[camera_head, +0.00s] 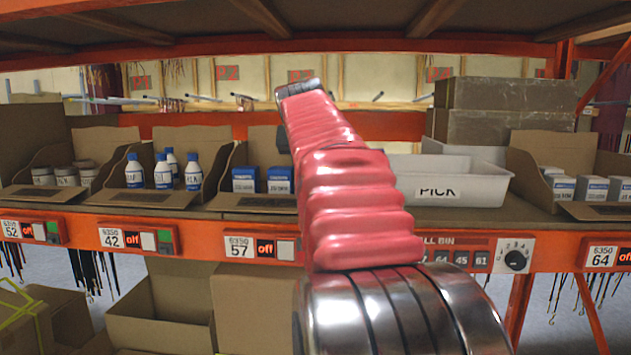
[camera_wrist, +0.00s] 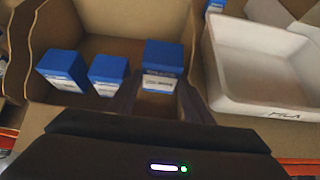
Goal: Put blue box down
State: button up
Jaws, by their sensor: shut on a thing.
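My gripper (camera_wrist: 158,90) is shut on a blue box (camera_wrist: 163,56) with a white label. In the wrist view the held box is over the right part of an open cardboard bin (camera_wrist: 110,18); I cannot tell whether it touches the floor. Two more blue boxes, a left one (camera_wrist: 64,70) and a middle one (camera_wrist: 108,74), stand in the same bin, left of the held box and apart from it. They also show in the head view as a left box (camera_head: 245,180) and a right box (camera_head: 280,180). My arm hides the held box there.
A white bin marked PICK (camera_head: 405,180) stands right of the cardboard bin; it also shows in the wrist view (camera_wrist: 262,105). Bins with white-and-blue bottles (camera_head: 163,172) and grey-lidded jars (camera_head: 65,176) are left. An orange shelf beam (camera_head: 200,237) runs in front.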

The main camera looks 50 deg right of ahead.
jog(key=shift+f, duration=2.05)
jog(key=shift+f, duration=0.15)
jog(key=o, duration=0.9)
jog(key=shift+c, duration=0.2)
jog(key=shift+s+a+r, duration=0.2)
jog(key=shift+a+r, duration=0.1)
jog(key=shift+r, duration=0.1)
jog(key=v, duration=1.1)
